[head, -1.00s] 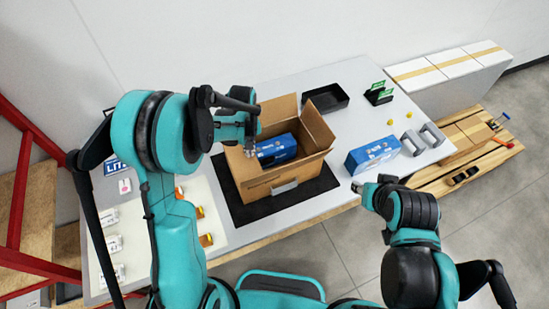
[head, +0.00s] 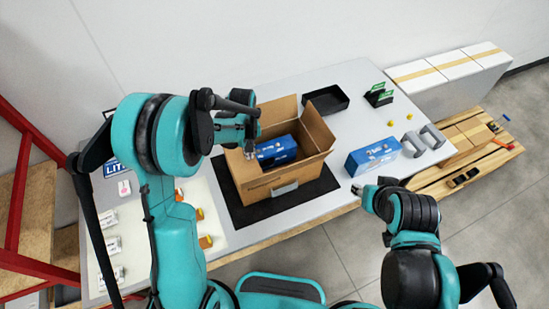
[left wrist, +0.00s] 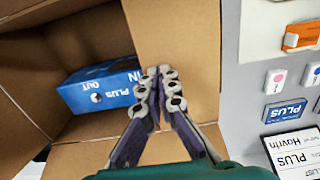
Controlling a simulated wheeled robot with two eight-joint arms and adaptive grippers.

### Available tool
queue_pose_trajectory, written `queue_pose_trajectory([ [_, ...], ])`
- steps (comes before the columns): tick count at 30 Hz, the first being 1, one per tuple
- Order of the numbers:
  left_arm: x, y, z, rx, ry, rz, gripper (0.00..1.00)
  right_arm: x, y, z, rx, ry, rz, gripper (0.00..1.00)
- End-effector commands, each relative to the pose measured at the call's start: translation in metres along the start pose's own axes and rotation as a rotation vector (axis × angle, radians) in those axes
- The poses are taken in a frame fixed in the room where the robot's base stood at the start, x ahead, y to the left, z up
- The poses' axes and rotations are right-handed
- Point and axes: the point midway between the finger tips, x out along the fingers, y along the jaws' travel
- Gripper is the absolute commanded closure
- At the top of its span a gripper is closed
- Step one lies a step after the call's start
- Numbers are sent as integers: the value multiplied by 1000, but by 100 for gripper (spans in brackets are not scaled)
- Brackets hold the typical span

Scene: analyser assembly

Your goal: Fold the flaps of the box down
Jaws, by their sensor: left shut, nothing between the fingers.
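An open cardboard box (head: 262,189) stands on a black mat on the table. Its back flap (head: 279,111) stands up and its right flap (head: 317,127) is raised, leaning outward. A blue unit (head: 277,151) lies inside; it also shows in the left wrist view (left wrist: 98,88). My left gripper (head: 250,153) is at the box's left side, shut and empty. In the left wrist view its fingertips (left wrist: 162,72) are together over a cardboard panel (left wrist: 180,40); contact cannot be told. My arm partly hides the left flap in the head view. My right gripper (head: 362,189) is right of the box, clear of it; its jaw state is unclear.
A second blue unit (head: 373,157) stands right of the box. Labelled cards and orange parts (head: 205,242) lie left of the box. The black mat (head: 234,211) shows around the box.

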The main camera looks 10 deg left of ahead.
Motion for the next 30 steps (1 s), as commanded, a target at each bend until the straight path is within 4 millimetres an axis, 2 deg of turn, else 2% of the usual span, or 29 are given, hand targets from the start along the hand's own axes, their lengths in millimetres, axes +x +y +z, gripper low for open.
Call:
queue_pose_trajectory([
  [14,-3,0,0,0,0,0,100,-2,0,-1,0,0,0,60],
  [30,-68,0,0,0,0,0,100,-36,0,-26,0,0,0,60],
])
